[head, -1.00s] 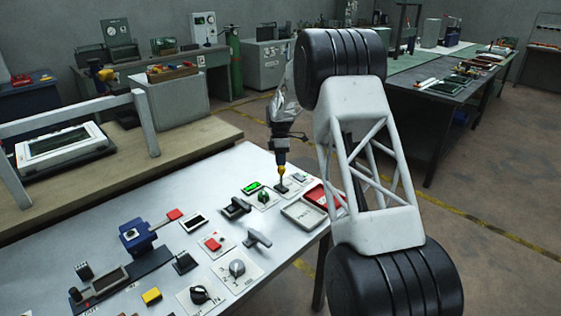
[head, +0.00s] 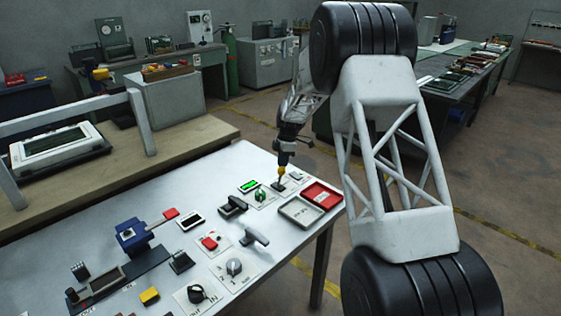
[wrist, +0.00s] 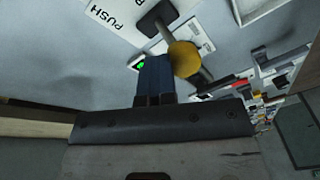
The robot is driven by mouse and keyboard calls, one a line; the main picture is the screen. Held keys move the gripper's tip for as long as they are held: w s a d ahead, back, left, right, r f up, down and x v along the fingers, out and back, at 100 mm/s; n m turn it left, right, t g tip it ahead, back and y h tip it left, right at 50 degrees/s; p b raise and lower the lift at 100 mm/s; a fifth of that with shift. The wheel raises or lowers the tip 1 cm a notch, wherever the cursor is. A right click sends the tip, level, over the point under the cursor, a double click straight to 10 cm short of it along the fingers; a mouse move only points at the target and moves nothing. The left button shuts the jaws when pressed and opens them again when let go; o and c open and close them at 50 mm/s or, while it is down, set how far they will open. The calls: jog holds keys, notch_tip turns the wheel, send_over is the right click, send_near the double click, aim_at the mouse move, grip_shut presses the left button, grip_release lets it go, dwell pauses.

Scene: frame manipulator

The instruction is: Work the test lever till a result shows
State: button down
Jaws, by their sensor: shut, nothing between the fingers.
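The lever with a yellow knob (head: 282,172) stands on a small plate at the far end of the white bench. In the wrist view its yellow knob (wrist: 184,58) is large, with a dark base on a plate marked PUSH (wrist: 105,14). My gripper (head: 283,158) is shut and empty, right at the knob. In the wrist view its dark blue fingers (wrist: 152,76) are just left of the knob; I cannot tell whether they touch it. A small display (head: 248,186) beside the lever glows green. A green light (wrist: 141,65) also shows by the fingertips.
A red tray (head: 323,195) and a grey tray (head: 301,211) lie right of the lever. A black-handled device (head: 233,206), a T-handle (head: 256,237), a rotary knob (head: 234,267) and a blue device with a red lever (head: 135,236) stand nearer on the bench.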

jog(key=shift+s+d+f+t+y, duration=0.2)
jog(key=shift+s+d+t+y, duration=0.15)
jog(key=shift+s+d, duration=0.55)
jog(key=shift+w+a, duration=0.1)
jog(key=shift+a, duration=0.05)
jog(key=shift+w+a+f, duration=0.25)
jog(key=shift+w+a, duration=0.15)
dwell(0.4)
jog(key=shift+w, duration=0.15)
